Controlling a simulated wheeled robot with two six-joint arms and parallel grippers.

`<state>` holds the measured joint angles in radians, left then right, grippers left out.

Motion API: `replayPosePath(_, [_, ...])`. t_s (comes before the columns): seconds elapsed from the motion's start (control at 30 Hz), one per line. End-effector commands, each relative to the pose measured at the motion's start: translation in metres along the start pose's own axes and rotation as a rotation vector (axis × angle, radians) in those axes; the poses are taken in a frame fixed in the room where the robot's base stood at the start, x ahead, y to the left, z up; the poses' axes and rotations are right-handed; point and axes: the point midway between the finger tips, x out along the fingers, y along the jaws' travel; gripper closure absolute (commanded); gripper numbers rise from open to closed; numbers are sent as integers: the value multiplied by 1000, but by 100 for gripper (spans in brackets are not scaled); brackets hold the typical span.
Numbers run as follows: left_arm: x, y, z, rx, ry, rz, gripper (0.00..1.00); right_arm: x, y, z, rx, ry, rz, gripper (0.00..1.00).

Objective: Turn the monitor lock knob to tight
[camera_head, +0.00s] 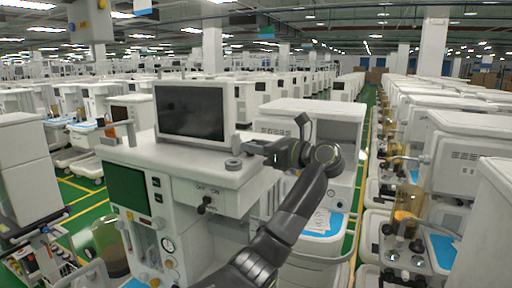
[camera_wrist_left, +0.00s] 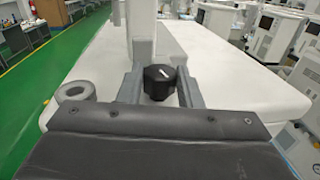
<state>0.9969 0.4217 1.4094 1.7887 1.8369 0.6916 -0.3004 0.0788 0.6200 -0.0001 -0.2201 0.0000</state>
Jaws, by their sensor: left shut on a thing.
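The monitor (camera_head: 190,111) with a dark screen stands on top of the white anaesthesia cart (camera_head: 185,170). My left gripper (camera_head: 243,147) reaches in over the cart top beside the monitor. In the left wrist view, the black lock knob (camera_wrist_left: 158,82) with a white mark on its top sits between the two grey fingers of my left gripper (camera_wrist_left: 160,88). The fingers are shut on its sides. The white mark runs slightly slanted. In the head view the knob is hidden by my gripper. My right gripper is not in view.
A grey ring-shaped part (camera_wrist_left: 75,92) sits on the cart top near the fingers. The cart front carries a black ON/OFF switch (camera_head: 206,205) and a green screen (camera_head: 127,187). Other carts stand close on both sides. Green floor (camera_wrist_left: 60,55) shows left in the wrist view.

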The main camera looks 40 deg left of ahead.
Motion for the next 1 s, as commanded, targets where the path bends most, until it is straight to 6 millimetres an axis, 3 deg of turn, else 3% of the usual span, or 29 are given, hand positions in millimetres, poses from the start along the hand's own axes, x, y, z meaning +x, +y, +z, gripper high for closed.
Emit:
replayPosePath(0.3, [1, 4, -4, -5, -6, -186, 91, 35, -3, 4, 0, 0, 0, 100])
replayPosePath(0.8, [1, 4, 1, 1, -11, -261, 91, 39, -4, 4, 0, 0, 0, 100])
replayPosePath(0.83, [1, 4, 1, 1, -11, -261, 66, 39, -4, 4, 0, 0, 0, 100])
replayPosePath(1.0, [1, 4, 0, 1, -10, -260, 46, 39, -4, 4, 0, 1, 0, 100])
